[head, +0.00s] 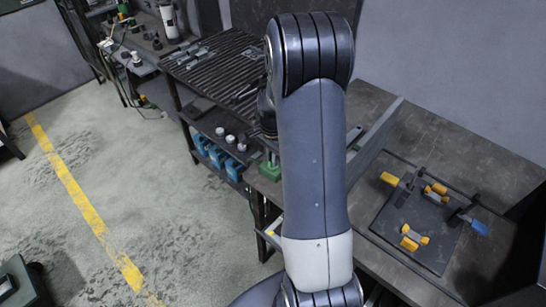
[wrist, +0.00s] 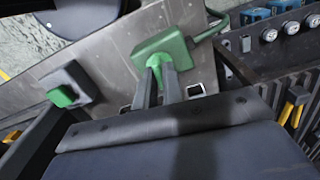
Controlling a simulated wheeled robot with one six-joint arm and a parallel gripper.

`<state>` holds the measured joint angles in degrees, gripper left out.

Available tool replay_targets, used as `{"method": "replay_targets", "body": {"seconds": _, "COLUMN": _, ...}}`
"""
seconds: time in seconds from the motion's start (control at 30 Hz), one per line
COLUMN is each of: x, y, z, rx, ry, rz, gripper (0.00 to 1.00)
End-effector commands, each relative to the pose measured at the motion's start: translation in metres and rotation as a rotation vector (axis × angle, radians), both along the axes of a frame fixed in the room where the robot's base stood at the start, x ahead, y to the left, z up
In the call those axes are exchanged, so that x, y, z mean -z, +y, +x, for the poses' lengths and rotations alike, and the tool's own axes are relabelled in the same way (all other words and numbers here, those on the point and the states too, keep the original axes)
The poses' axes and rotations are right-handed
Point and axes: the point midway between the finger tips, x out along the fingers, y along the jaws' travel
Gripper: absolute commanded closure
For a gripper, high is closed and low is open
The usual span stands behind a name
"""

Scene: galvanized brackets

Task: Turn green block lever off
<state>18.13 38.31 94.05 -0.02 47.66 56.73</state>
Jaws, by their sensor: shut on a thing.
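The green block lever (wrist: 163,48) is in the upper middle of the wrist view, on a grey metal plate. It has a blocky green body, and a thin green bar bends away to the upper right. My gripper (wrist: 160,78) reaches it from below, its two fingers close together and shut on its lower part. The exact contact is partly hidden by the fingers. In the head view the green block (head: 269,169) shows small beside my arm, which hides much of it and most of the gripper.
A grey block with a green square (wrist: 62,96) sits left on the plate. Blue bins (head: 216,156) stand on the lower shelf. A slatted rack (head: 215,62) lies behind. A dark board (head: 415,225) with yellow and blue handles is at right. Floor at left is mostly clear.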

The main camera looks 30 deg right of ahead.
Motion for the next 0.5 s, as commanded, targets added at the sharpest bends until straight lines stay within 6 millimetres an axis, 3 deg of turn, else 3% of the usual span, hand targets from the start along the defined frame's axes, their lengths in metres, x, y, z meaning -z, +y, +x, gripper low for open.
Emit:
{"method": "replay_targets", "body": {"seconds": 0.23, "x": 0.0012, "y": -0.0001, "z": 0.0004, "rx": -0.168, "ry": -0.001, "rz": -0.001, "gripper": 1.0}}
{"method": "replay_targets", "body": {"seconds": 0.5, "x": -0.0003, "y": 0.0001, "z": 0.0002, "rx": -0.21, "ry": -0.001, "rz": 0.0, "gripper": 1.0}}
